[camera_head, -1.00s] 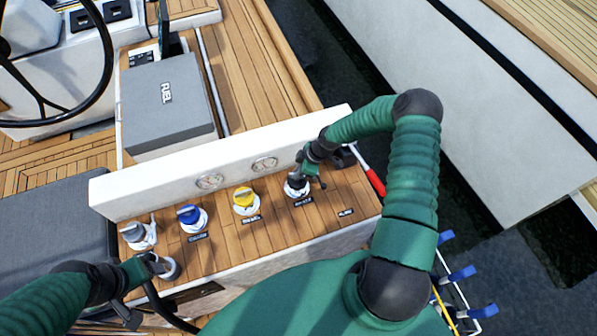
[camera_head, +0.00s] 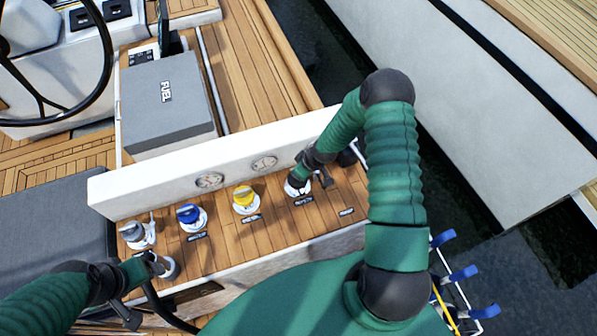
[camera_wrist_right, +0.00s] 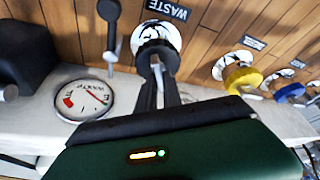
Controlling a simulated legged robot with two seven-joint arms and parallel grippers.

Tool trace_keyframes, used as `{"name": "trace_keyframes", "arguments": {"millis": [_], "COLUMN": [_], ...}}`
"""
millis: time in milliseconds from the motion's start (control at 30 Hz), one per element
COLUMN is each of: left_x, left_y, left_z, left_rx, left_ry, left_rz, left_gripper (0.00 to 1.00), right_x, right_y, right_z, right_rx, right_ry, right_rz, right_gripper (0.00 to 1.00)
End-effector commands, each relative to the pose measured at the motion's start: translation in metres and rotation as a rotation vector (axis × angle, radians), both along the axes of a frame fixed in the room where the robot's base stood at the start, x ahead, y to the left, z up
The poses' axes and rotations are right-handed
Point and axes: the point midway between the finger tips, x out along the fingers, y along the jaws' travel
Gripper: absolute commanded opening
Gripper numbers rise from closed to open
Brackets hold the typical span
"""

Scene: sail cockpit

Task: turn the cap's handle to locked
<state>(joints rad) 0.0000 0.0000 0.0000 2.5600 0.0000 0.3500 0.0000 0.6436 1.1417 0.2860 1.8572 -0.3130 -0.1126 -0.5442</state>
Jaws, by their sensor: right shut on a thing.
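The black waste cap (camera_wrist_right: 157,40) sits on a white ring (camera_head: 297,190) at the right end of a row of deck caps. Its WASTE label (camera_wrist_right: 168,9) shows in the right wrist view. My right gripper (camera_wrist_right: 156,68) is shut on the cap's handle, and its fingers hide most of the handle. In the head view, the right gripper (camera_head: 299,178) covers much of the cap. I cannot read a locked mark. My left gripper (camera_head: 165,265) is at the lower left, near the grey cap (camera_head: 134,231); its jaws are too small to judge.
A blue cap (camera_head: 189,213) and a yellow cap (camera_head: 244,197) stand left of the waste cap. A white upright panel with gauges (camera_head: 263,162) runs behind them. A grey FUEL box (camera_head: 165,100) stands behind. Dark water (camera_head: 385,150) lies to the right.

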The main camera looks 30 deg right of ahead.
Motion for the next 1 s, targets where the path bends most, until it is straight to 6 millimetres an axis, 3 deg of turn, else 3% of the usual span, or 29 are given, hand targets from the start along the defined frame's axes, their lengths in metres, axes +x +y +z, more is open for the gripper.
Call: {"name": "trace_keyframes", "arguments": {"millis": [500, 1000], "left_x": [0.000, 0.000], "left_y": [0.000, 0.000], "left_z": [-0.018, -0.020], "left_rx": [0.000, 0.000], "left_ry": [0.000, 0.000], "left_rz": [0.000, 0.000], "left_gripper": [0.74, 0.74], "right_x": [-0.001, -0.001], "right_y": [0.005, 0.008], "right_z": [-0.002, -0.002], "right_rx": [-0.001, 0.000], "right_ry": [0.002, 0.006], "right_rz": [-0.486, -0.898], "right_gripper": [0.00, 0.00]}}
